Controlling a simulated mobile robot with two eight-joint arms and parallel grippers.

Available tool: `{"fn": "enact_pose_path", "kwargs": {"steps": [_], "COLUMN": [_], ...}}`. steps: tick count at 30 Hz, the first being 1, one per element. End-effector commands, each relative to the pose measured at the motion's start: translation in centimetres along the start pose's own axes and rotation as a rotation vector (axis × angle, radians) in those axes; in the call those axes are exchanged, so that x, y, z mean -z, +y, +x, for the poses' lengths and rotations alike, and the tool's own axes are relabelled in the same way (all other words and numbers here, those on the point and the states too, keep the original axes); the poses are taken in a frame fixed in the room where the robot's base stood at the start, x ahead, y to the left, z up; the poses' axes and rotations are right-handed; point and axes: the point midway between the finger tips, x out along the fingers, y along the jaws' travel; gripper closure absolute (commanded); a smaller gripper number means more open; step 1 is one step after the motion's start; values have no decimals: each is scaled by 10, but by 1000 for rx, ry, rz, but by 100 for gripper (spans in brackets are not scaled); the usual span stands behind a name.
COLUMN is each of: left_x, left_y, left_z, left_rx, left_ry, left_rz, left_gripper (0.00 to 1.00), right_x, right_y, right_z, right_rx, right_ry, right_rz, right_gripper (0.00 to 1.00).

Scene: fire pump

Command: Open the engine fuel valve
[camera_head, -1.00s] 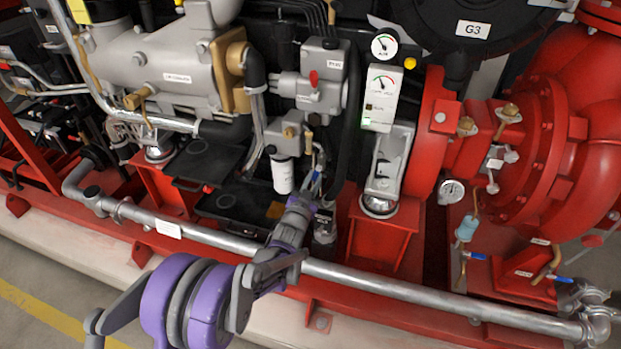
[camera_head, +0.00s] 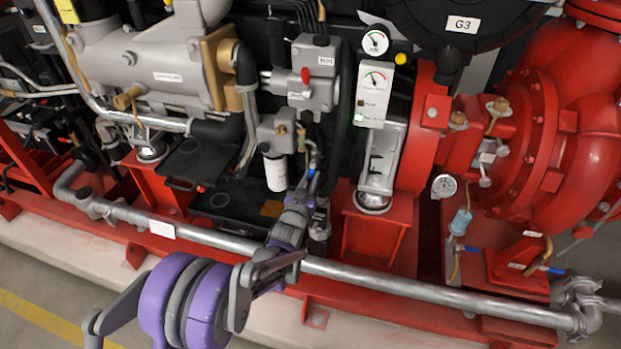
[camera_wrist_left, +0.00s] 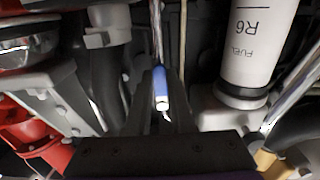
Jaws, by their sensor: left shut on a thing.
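The engine fuel valve shows as a small blue lever handle (camera_head: 312,172) on a thin pipe, just right of the white fuel filter (camera_head: 275,172). In the left wrist view the blue handle (camera_wrist_left: 160,84) lies lengthwise between the dark fingers, and its pale tip points toward me. My left gripper (camera_head: 304,188) reaches up to the handle from below and is shut on it. In the wrist view the left gripper (camera_wrist_left: 164,112) covers part of the handle's sides. The valve body is mostly hidden. My right gripper is not in view.
A silver pipe (camera_head: 400,282) runs along the front of the red frame, below my left wrist. The filter labelled FUEL (camera_wrist_left: 258,45) stands close beside the gripper. A gauge panel (camera_head: 374,95) and a red pump casing (camera_head: 570,130) are to the right.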

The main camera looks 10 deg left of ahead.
Motion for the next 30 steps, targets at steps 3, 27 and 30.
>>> {"fn": "enact_pose_path", "kwargs": {"steps": [3, 27, 30], "left_x": [0, 2, 1], "left_y": [1, 0, 0], "left_z": [0, -56, -76], "left_rx": [-1, 0, 0], "left_ry": [-1, 0, 0], "left_rz": [-2, 0, 0], "left_gripper": [75, 49, 49], "right_x": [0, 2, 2], "right_y": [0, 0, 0], "right_z": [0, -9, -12], "right_rx": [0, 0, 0], "right_ry": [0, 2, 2], "right_rz": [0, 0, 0], "right_gripper": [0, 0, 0]}}
